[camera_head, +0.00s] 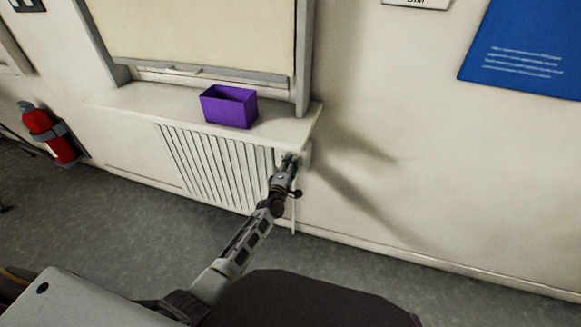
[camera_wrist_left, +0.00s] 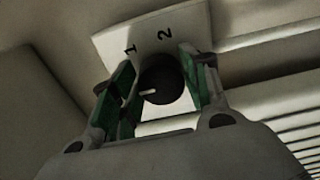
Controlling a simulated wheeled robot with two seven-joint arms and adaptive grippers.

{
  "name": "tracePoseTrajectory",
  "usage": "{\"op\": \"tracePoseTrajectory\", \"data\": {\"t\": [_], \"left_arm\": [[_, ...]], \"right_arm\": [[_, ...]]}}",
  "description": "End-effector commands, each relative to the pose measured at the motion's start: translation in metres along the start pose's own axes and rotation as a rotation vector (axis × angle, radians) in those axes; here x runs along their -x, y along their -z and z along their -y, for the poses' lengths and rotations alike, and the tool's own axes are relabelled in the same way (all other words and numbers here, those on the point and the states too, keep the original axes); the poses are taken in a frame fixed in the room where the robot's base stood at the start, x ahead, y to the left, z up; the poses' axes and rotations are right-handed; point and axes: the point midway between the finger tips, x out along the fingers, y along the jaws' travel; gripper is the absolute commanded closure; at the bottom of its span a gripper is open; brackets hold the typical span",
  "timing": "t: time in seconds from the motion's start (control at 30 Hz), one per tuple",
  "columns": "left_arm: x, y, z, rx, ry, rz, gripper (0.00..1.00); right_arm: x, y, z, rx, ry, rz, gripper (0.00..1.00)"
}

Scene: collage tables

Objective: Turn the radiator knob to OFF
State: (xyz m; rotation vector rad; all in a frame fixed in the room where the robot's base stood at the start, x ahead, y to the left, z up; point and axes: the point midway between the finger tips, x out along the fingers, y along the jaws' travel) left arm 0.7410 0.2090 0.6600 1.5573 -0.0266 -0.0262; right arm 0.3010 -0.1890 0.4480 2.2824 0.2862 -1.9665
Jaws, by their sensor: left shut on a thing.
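The radiator (camera_head: 212,165) is mounted on the wall below the window sill in the head view. Its knob is hidden there behind my left gripper (camera_head: 287,162), which reaches the radiator's right end. In the left wrist view the dark round knob (camera_wrist_left: 160,86) sits on a white plate (camera_wrist_left: 118,40) marked "1" and "2". A pale pointer mark on the knob points left in the picture. My left gripper (camera_wrist_left: 158,92) is shut on the knob, with one green-padded finger on each side. Any other markings on the plate are hidden. My right gripper is in neither view.
A purple open box (camera_head: 229,107) stands on the window sill (camera_head: 150,104) just above the radiator. A red fire extinguisher (camera_head: 50,135) hangs on the wall at the left. The wall right of the radiator is clear up to a blue poster (camera_head: 525,45).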

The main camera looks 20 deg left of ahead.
Motion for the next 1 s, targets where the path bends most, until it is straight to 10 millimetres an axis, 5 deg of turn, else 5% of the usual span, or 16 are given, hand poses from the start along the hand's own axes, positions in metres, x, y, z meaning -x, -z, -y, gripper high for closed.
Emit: {"op": "tracePoseTrajectory", "data": {"t": [0.3, 0.33, 0.47, 1.0], "left_arm": [[0.0004, -0.0013, 0.0011, 0.004, 0.003, 0.002, 0.78], [0.0004, -0.0013, 0.0011, 0.004, 0.003, 0.002, 0.52], [0.0003, -0.0011, 0.0009, 0.003, 0.002, 0.002, 0.35], [0.0036, -0.0004, 0.0, 0.002, 0.0, 0.0, 0.34]], "right_arm": [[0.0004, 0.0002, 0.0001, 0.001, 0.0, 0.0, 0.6], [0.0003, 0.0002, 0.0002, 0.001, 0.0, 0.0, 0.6], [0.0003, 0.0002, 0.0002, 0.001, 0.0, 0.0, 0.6], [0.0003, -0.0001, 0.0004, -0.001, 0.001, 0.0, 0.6]]}}
